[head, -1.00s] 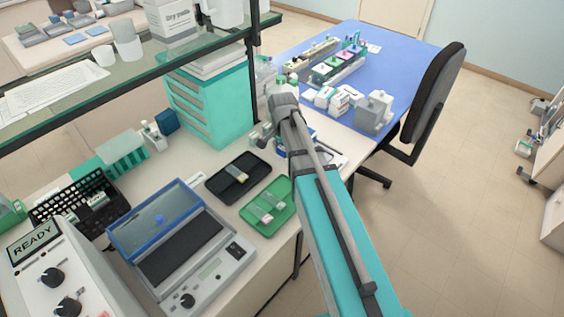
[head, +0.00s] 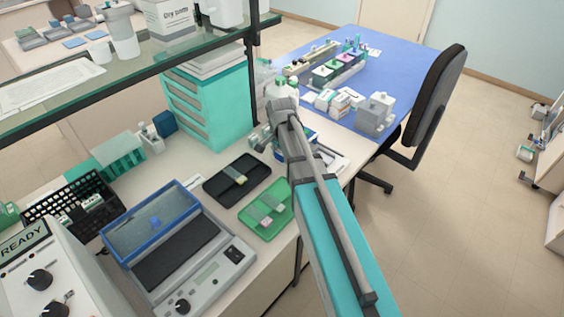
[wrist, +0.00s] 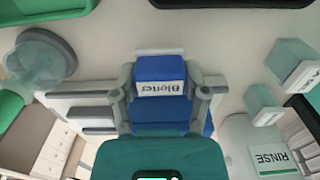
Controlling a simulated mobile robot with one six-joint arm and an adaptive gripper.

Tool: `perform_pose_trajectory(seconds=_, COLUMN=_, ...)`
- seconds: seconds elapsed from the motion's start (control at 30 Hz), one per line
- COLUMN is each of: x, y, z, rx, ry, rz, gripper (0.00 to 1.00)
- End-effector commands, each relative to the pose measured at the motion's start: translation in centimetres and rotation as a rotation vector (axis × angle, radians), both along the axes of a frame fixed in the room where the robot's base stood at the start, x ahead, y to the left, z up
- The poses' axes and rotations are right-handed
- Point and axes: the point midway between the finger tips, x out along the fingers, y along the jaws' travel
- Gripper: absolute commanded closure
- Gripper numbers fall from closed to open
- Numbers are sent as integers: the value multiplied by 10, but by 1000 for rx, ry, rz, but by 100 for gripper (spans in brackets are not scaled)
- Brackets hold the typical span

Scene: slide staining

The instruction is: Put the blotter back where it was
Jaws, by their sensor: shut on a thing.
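The blotter (wrist: 160,68) is a blue block with a white label reading "Blotter", which appears upside down in the wrist view. My gripper (wrist: 164,92) is shut on it, with one grey finger at each side. In the head view my gripper (head: 264,138) is over the bench's far right part, beyond the black tray and left of the blue-topped table. My arm hides much of that spot, and I cannot clearly make out the blotter there. Whether the blotter touches the surface below cannot be told.
A black tray (head: 212,193) and a green tray (head: 249,220) hold slides on the bench. A teal drawer unit (head: 205,105) stands behind. A jar labelled "RINSE" (wrist: 272,160) is at lower right in the wrist view. A chair (head: 437,105) stands at the blue-topped table (head: 400,45).

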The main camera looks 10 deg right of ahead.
Motion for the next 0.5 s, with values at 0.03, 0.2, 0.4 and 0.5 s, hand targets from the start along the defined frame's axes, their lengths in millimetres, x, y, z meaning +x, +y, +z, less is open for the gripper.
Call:
perform_pose_trajectory(seconds=0.03, x=0, y=0, z=-9, rx=0, ry=0, rz=0, gripper=86)
perform_pose_trajectory(seconds=0.2, x=0, y=0, z=-19, rx=0, ry=0, rz=0, gripper=86)
perform_pose_trajectory(seconds=0.4, x=0, y=0, z=-20, rx=0, ry=0, rz=0, gripper=86)
perform_pose_trajectory(seconds=0.5, x=0, y=0, z=-20, rx=0, ry=0, rz=0, gripper=86)
